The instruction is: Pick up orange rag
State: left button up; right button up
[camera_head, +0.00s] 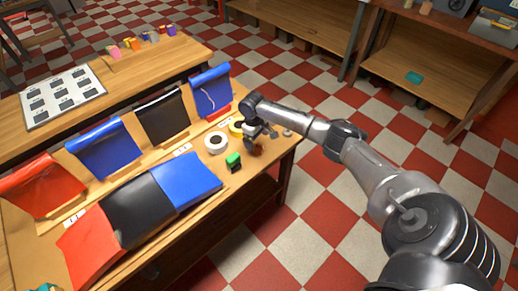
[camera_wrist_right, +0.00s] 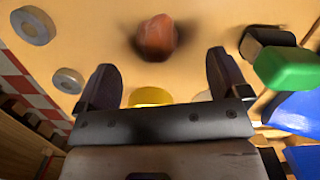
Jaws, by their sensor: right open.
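The orange rag (camera_wrist_right: 158,38) is a small crumpled reddish-orange lump on the wooden table in the right wrist view. It lies just beyond the fingertips, about midway between them, and nothing holds it. In the head view the rag (camera_head: 258,149) is a small, partly covered patch below my right gripper (camera_head: 262,134). My right gripper (camera_wrist_right: 162,62) is open and empty, pointing down over the table's right end. Its two dark fingers stand well apart. My left gripper is in neither view.
A green-topped block (camera_head: 233,161), a white roll (camera_head: 216,142) and a yellow roll (camera_head: 236,127) lie close by. Small metal discs (camera_wrist_right: 68,80) sit near the table edge. Red, black and blue sheets (camera_head: 187,180) cover the table to the left.

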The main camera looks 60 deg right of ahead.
aim_at(259, 144)
jog(key=shift+s+f, duration=0.15)
jog(key=shift+f, duration=0.55)
jog(key=f+b, duration=0.1)
jog(key=f, duration=0.2)
jog(key=shift+s+f+b, duration=0.35)
jog(key=shift+s, duration=0.05)
jog(key=shift+c, duration=0.4)
jog(key=shift+c, duration=0.8)
jog(key=c, duration=0.8)
jog(key=shift+c, duration=0.2)
jog(key=shift+r, duration=0.1)
